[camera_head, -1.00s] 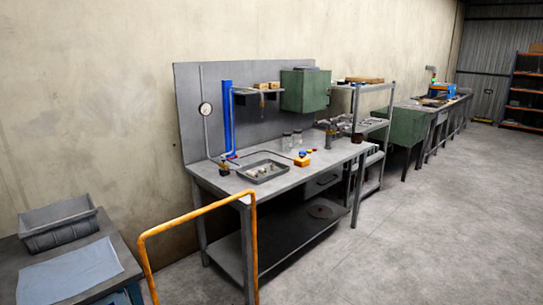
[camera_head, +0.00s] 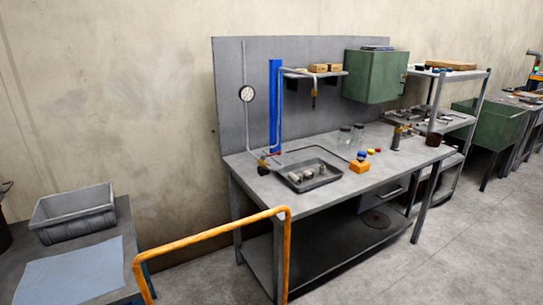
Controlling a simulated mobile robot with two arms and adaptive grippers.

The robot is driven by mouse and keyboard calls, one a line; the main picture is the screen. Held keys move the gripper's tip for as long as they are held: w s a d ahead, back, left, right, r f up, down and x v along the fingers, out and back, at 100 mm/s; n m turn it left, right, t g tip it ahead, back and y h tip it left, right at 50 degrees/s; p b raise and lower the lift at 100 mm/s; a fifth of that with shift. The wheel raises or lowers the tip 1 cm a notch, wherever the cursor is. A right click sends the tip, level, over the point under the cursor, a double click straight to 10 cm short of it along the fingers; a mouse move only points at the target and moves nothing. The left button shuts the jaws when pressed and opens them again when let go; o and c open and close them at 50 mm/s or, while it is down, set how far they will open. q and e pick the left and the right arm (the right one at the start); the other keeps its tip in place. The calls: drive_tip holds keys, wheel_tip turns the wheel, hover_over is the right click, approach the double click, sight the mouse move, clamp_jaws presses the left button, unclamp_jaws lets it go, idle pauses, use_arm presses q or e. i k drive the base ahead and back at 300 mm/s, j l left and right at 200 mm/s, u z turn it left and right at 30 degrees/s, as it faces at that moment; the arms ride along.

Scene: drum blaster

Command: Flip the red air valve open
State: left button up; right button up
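A small red spot (camera_head: 278,154), perhaps the red air valve, shows at the foot of the blue vertical pipe (camera_head: 275,105) at the back left of the grey workbench (camera_head: 225,163). It is too small to tell its handle position. A round pressure gauge (camera_head: 247,93) sits on a thin grey pipe left of the blue one. A small dark and orange fitting (camera_head: 263,167) stands on the bench below the gauge. Neither of my grippers is in view.
An orange rail (camera_head: 213,240) stands in front of the bench's left end. A grey bin (camera_head: 73,222) is at left. Floor at right is clear.

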sight(278, 153)
drive_tip(key=i+l+u, duration=0.2)
drive_tip(key=i, duration=0.65)
drive_tip(key=j, duration=0.1)
